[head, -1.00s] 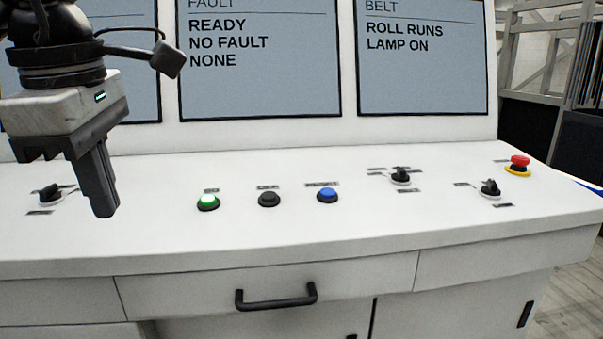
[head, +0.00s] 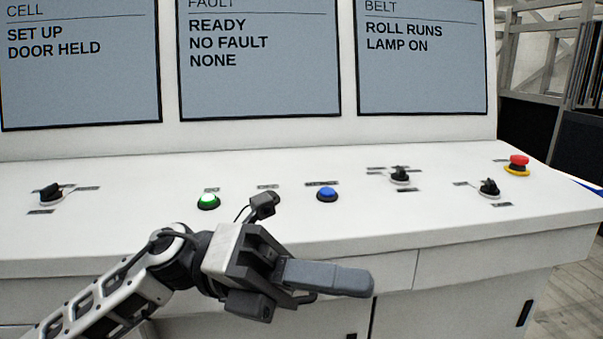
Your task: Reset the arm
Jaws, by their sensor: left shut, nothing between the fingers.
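My left gripper (head: 352,281) is shut and empty. Its arm (head: 125,295) comes in from the lower left, and the fingers point right, in front of the console's front edge and drawer. The white console (head: 130,225) has a green lit button (head: 208,201), a blue button (head: 327,194) and a black rotary switch (head: 49,195) at the left. The black button between green and blue is hidden behind my gripper's wrist parts. My right gripper is not in view.
More rotary switches stand at the right, one behind (head: 400,175) and one nearer (head: 489,188). A red emergency stop (head: 518,163) sits at the right end. Three screens line the back; the left screen (head: 80,80) reads SET UP, DOOR HELD.

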